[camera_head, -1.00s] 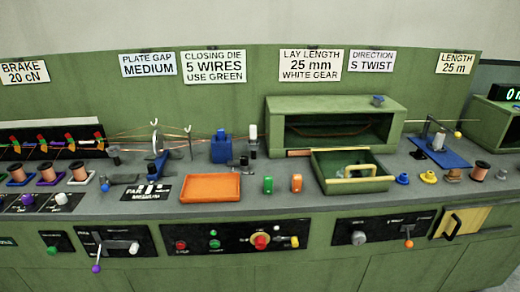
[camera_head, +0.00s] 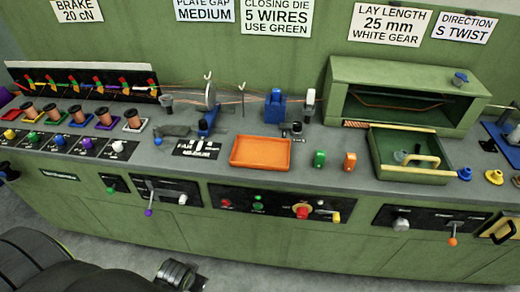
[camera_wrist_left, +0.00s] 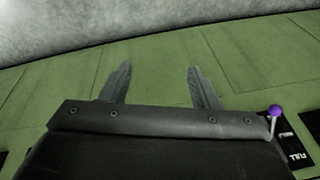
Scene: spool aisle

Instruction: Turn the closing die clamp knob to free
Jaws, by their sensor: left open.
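In the head view the blue closing die block (camera_head: 278,112) stands on the bench, left of the open green box, with a small blue knob (camera_head: 277,92) on its top. I take this to be the clamp knob; its exact setting is too small to read. A green die (camera_head: 319,158) and an orange die (camera_head: 349,160) stand on the bench to the right of the orange tray. My left gripper (camera_wrist_left: 160,86) is open and empty in the left wrist view, in front of the green cabinet panels and away from the knob. My right gripper is not in view.
The orange tray (camera_head: 261,152) lies in front of the block. A post with a white top (camera_head: 310,98) stands close to its right. A purple-knobbed lever (camera_head: 149,212) hangs from the front panel, also in the wrist view (camera_wrist_left: 276,110).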

